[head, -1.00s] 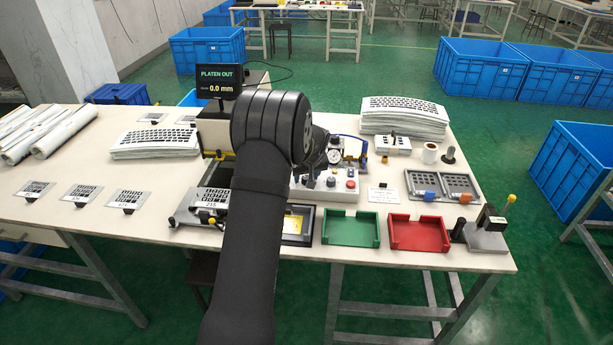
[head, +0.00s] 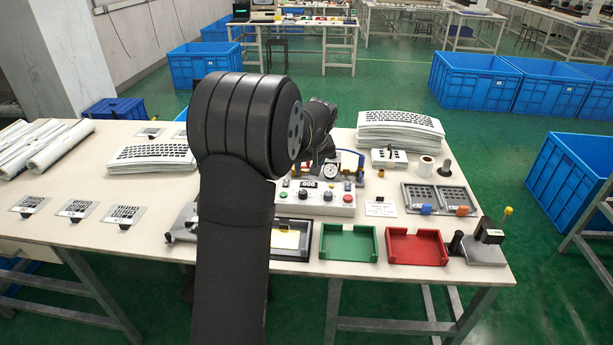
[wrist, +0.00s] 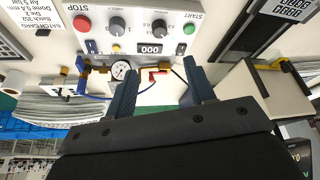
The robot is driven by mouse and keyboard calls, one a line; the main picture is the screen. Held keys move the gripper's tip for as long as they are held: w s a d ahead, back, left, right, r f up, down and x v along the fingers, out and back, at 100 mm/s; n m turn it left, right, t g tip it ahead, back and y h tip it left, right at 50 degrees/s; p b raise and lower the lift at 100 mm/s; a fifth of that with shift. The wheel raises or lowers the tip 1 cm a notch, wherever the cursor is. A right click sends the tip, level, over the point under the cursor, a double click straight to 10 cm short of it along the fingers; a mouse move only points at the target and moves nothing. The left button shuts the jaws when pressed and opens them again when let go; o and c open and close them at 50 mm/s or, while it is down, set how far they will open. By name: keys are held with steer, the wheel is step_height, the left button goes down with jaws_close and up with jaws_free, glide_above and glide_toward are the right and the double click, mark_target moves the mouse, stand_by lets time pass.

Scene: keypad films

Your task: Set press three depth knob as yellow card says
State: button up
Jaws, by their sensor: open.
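A white control box (head: 325,207) stands mid-table in the head view, partly behind my arm. In the wrist view the box (wrist: 190,46) appears upside down, with two dark knobs, a left one (wrist: 117,25) and a right one (wrist: 159,28), a "000" display (wrist: 151,49), red STOP (wrist: 82,23) and green START (wrist: 189,28). Which knob sets depth is not readable. My gripper (wrist: 160,72) is open and empty, its blue fingers apart near the box's edge. A yellowish sheet (head: 286,240) shows in a black tray, partly covered by my arm; its text is unreadable.
A batch card (wrist: 22,25) lies beside the box. Green (head: 347,254) and red (head: 417,260) trays stand along the front edge.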

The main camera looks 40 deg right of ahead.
mark_target(303, 192)
steer(key=shift+v, duration=1.2)
steer(key=x, duration=1.7)
steer(key=shift+w+f, duration=0.2)
